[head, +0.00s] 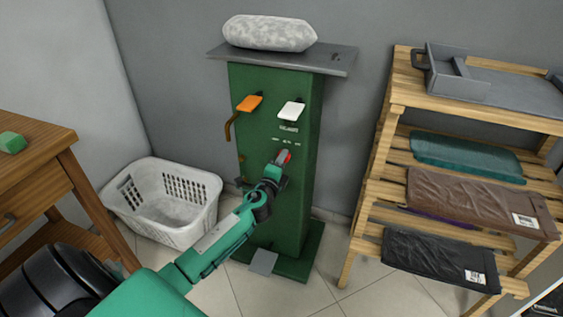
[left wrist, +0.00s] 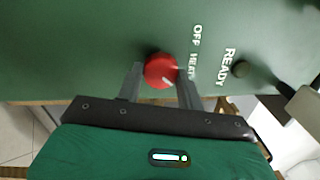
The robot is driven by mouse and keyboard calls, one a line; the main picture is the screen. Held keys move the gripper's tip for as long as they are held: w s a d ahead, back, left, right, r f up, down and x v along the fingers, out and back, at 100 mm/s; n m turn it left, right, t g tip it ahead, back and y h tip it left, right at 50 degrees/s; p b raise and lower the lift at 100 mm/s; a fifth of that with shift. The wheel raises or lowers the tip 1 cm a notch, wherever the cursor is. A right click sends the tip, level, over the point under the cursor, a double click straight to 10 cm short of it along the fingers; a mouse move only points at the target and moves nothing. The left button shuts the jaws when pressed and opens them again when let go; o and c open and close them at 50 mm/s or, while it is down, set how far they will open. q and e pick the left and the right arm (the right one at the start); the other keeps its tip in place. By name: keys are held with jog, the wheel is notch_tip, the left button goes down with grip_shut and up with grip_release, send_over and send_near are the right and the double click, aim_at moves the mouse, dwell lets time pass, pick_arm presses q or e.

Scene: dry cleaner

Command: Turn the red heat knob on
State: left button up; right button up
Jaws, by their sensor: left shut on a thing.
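The red heat knob (left wrist: 161,71) is on the front of the green press column (head: 270,205). In the left wrist view it sits between the two fingers of my left gripper (left wrist: 160,82), which is shut on it. A pale mark shows on the knob's lower right part. The printed words OFF, HEAT and READY are beside it. In the head view only a bit of the red knob (head: 287,156) shows past my left gripper (head: 280,160). My right gripper is not in view.
An orange lever (head: 249,103) and a white lever (head: 291,110) stick out above the knob. A grey pedal (head: 263,262) is at the column's foot. A white laundry basket (head: 150,225) stands at the left. A wooden rack (head: 385,118) with folded garments stands at the right.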

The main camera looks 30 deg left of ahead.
pick_arm(q)
jog(key=o, duration=1)
jog(key=shift+v, duration=6.9)
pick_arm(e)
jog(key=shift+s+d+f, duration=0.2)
pick_arm(q)
jog(key=shift+f, duration=0.1)
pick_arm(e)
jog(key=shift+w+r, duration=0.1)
